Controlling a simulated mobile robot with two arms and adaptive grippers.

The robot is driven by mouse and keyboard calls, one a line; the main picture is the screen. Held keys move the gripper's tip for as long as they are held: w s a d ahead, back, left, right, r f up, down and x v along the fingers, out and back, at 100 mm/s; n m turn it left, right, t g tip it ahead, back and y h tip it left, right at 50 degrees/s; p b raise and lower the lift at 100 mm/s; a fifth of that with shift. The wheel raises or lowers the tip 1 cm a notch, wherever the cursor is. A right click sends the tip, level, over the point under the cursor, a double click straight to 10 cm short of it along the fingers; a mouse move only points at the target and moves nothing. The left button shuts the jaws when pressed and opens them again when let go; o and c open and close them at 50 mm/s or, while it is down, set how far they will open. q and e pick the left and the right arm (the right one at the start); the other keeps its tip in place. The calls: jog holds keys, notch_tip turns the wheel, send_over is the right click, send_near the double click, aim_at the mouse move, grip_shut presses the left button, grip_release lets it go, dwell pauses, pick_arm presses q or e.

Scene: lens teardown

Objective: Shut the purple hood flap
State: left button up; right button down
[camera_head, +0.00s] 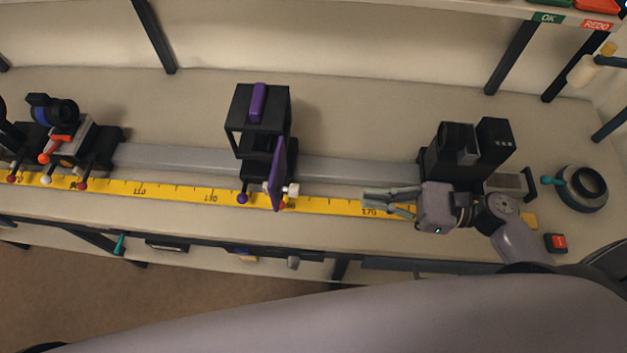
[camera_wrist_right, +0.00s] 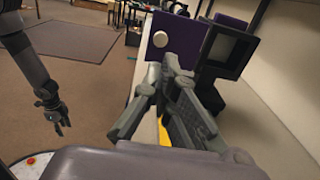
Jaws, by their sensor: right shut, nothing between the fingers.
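The purple flap (camera_head: 278,174) stands open at the front of a black hood (camera_head: 262,106) on the rail. It sticks out toward the bench's front edge and has a white knob (camera_head: 292,189) on its right face. In the right wrist view the flap (camera_wrist_right: 202,38) and knob (camera_wrist_right: 160,39) lie ahead of the fingers, beside the hood's dark square opening (camera_wrist_right: 231,50). My right gripper (camera_head: 376,201) is shut and empty, to the right of the flap and apart from it; it also shows in the wrist view (camera_wrist_right: 168,72). My left gripper (camera_wrist_right: 54,118) hangs at the left there, its fingers too small to judge.
A grey rail (camera_head: 345,169) and a yellow ruler strip (camera_head: 325,206) run along the bench. A black device (camera_head: 465,150) stands behind my right gripper. Lens holders (camera_head: 75,135) stand at the left. The bench between flap and gripper is clear.

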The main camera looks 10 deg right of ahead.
aim_at(298, 190)
jog(key=p+x, duration=0.3)
jog(key=x, duration=0.7)
jog(key=shift+w+r, duration=0.1)
jog(key=shift+w, duration=0.15)
jog(key=shift+a+p, duration=0.35)
jog(key=shift+p, duration=0.05)
jog(key=shift+w+a, duration=0.15)
jog(key=shift+a, duration=0.15)
pick_arm(q)
jog(key=r, duration=0.2)
jog(key=s+r, duration=0.1)
jog(key=r, duration=0.1)
jog(key=shift+s+r, duration=0.1)
jog(key=shift+s, duration=0.05)
